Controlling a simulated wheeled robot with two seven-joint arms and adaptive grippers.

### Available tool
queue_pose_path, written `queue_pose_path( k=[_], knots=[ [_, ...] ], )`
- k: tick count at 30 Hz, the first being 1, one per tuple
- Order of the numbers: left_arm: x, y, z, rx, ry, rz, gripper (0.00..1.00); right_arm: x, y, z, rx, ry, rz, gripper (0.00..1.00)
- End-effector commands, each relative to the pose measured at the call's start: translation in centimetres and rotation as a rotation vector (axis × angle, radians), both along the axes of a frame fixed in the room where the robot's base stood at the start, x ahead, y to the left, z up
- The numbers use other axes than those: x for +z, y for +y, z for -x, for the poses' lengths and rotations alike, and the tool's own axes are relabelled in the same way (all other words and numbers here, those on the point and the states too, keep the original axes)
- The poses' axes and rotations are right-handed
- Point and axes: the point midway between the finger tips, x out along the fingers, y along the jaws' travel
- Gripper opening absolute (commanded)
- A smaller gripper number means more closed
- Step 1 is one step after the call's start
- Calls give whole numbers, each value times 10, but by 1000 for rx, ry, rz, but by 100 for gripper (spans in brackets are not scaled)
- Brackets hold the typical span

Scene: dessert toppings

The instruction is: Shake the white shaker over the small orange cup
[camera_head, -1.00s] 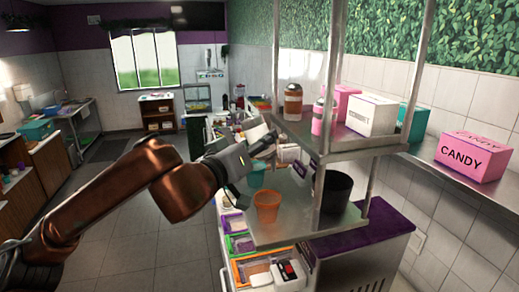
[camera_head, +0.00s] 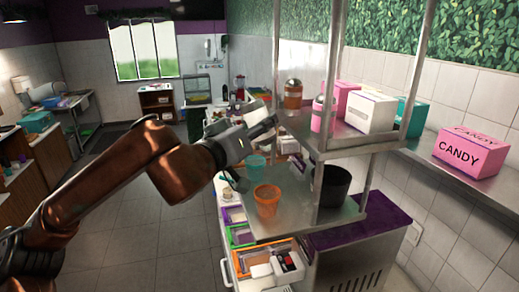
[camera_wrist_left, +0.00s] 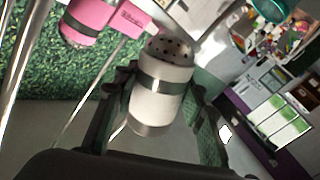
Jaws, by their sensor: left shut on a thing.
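The white shaker (camera_wrist_left: 162,92) has a dark green band and a domed top with dark holes. In the left wrist view it sits between the fingers of my left gripper (camera_wrist_left: 160,110), which is shut on it. In the head view my left gripper (camera_head: 268,128) is raised above and behind the small orange cup (camera_head: 267,204). The cup stands upright on the lower steel shelf. My right gripper is not in view.
A teal cup (camera_head: 256,167) stands behind the orange cup, and a black pot (camera_head: 333,186) to its right. Steel posts and an upper shelf (camera_head: 345,140) with bottles and boxes rise to the right. Topping trays (camera_head: 270,258) lie in front below.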

Motion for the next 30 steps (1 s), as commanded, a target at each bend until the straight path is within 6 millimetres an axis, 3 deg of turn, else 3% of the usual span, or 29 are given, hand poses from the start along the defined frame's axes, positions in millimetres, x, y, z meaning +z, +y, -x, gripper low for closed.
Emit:
queue_pose_path(
  k=[8, 20, 30],
  knots=[
    [-11, 0, 0, 0, -1, 1, 11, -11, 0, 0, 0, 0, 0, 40],
    [-80, 0, 0, 0, 0, 0, 11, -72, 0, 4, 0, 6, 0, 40],
    [-79, 0, 0, 0, -1, 1, 11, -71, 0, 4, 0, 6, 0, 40]
  ],
)
